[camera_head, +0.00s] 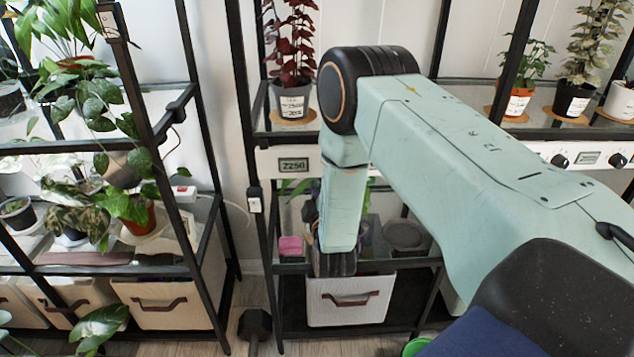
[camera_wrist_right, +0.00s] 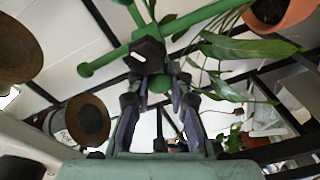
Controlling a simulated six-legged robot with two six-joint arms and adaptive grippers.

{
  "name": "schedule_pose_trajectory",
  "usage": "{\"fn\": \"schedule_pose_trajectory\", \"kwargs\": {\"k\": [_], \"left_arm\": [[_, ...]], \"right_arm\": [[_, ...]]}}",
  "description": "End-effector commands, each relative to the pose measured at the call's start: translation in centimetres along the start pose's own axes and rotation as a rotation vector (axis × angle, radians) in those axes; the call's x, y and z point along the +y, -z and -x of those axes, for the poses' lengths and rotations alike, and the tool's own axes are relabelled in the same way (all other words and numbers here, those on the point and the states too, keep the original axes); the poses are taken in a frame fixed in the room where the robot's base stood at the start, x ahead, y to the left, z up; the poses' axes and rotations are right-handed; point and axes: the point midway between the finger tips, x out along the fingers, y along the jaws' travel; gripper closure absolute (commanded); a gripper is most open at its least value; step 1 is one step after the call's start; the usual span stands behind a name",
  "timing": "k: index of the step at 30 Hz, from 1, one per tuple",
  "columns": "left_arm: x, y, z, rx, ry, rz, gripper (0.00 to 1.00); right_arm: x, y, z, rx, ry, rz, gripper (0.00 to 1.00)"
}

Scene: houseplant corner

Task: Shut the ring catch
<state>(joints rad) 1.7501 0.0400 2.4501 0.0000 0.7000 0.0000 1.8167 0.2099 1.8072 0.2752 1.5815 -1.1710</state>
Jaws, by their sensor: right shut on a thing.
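My right arm comes in from the right in the head view and bends down at its black joint. Its dark lower end (camera_head: 337,263) hangs in front of the middle rack, and the fingertips cannot be made out there. In the right wrist view my right gripper (camera_wrist_right: 158,92) has its two dark fingers closed in on the ring catch (camera_wrist_right: 148,56), a dark angular piece with a small white mark, where green rods meet. The fingers partly hide the green part below it. I cannot tell how far the catch is closed. My left gripper is not in view.
Black-framed racks with glass shelves stand left and middle, holding potted plants. A red-leaved plant (camera_head: 291,45) stands on the upper shelf beside my arm. A white bin (camera_head: 349,299) sits below, a pink block (camera_head: 290,245) on the shelf. A terracotta pot (camera_wrist_right: 283,14) overhangs the wrist view.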

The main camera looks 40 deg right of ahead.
Motion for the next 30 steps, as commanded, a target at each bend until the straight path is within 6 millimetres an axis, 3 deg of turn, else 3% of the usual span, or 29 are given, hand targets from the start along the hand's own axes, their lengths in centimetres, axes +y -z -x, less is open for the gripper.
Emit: {"fn": "schedule_pose_trajectory", "kwargs": {"k": [7, 8, 15, 25, 30], "left_arm": [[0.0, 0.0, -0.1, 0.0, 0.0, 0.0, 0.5], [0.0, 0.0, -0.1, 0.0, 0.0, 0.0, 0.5], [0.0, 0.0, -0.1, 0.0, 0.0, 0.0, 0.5], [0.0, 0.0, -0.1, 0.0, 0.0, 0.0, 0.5], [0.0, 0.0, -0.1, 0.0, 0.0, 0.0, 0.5]], "right_arm": [[-0.1, 0.0, 0.0, 0.001, 0.001, 0.0, 1.0], [-0.1, 0.0, 0.0, 0.001, 0.001, 0.0, 0.79], [-0.1, 0.0, 0.0, 0.0, 0.001, 0.0, 0.59], [-0.1, 0.0, 0.2, 0.0, 0.001, 0.001, 0.58], [-0.2, 0.0, 2.0, -0.001, 0.004, 0.001, 0.58]]}}
